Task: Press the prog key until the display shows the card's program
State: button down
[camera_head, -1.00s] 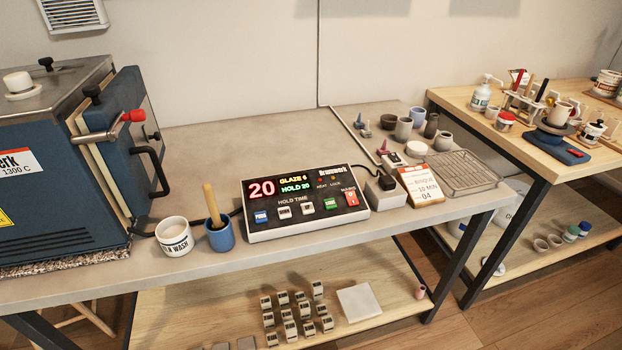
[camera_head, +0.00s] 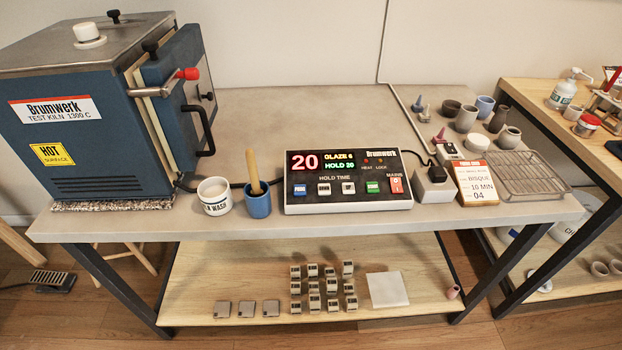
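The kiln controller (camera_head: 348,181) is a light box with a black face, on the grey bench right of the kiln. Its display (camera_head: 322,161) shows a red 20, with GLAZE 6 in yellow and HOLD 20 in green. Below are a blue key (camera_head: 299,190), two pale keys, a green key (camera_head: 372,187) and a red MAINS switch (camera_head: 395,185). The key lettering is too small to read surely. The card (camera_head: 482,184), right of the controller, reads BISQUE, 10 MIN, 04. My gripper is not in view.
The blue test kiln (camera_head: 100,110) stands at the left with a HOT SURFACE label. A kiln wash pot (camera_head: 214,195) and a blue cup (camera_head: 258,201) with a wooden handle stand close left of the controller. A white plug block (camera_head: 434,187) and wire rack (camera_head: 545,175) are to its right.

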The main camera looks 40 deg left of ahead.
aim_at(299, 189)
jog(key=u, duration=1.35)
jog(key=i, duration=0.6)
jog(key=u, duration=0.1)
jog(key=k, duration=0.6)
jog(key=u, duration=0.05)
